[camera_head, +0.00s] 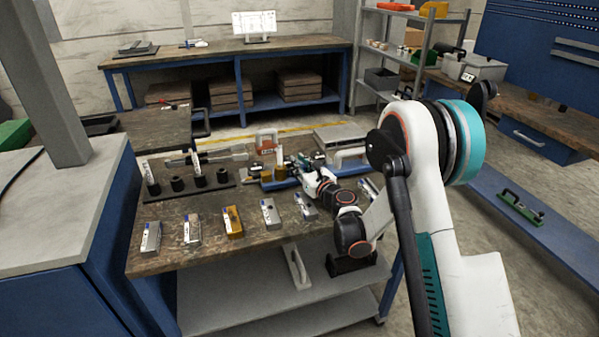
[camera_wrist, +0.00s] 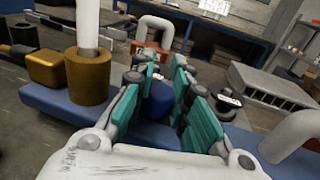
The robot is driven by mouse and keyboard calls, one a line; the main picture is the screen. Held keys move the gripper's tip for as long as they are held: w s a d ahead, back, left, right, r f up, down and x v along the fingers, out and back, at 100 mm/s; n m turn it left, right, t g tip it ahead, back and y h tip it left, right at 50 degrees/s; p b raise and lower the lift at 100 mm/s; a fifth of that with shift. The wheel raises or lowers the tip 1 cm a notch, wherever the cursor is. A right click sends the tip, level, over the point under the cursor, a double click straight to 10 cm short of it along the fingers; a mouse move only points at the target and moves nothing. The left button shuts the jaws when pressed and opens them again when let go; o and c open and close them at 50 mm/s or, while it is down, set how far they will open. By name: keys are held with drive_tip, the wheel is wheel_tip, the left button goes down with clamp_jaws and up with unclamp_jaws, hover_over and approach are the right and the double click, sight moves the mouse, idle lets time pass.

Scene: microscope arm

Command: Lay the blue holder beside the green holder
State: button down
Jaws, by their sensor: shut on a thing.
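My gripper (camera_wrist: 160,100) has its teal fingers around a dark blue rounded piece (camera_wrist: 158,101), which I take to be the blue holder. Most of it is hidden by the fingers. It sits low, over a blue base (camera_wrist: 58,101), and I cannot tell whether the two touch or are one piece. In the head view my gripper (camera_head: 308,174) is over the back right of the worn worktable, and the blue base (camera_head: 287,183) shows just left of it. I cannot make out the green holder for certain in either view.
A brass collar (camera_wrist: 88,75) with a white rod stands on the base's left. A white-handled red item (camera_head: 266,141) is behind. Several small blocks, including an orange one (camera_head: 232,222), line the front edge. A dark rack (camera_head: 190,187) with black cups is at left.

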drive_tip(key=shift+f, duration=0.85)
drive_tip(key=shift+r, duration=0.1)
drive_tip(key=c, duration=1.4)
unclamp_jaws()
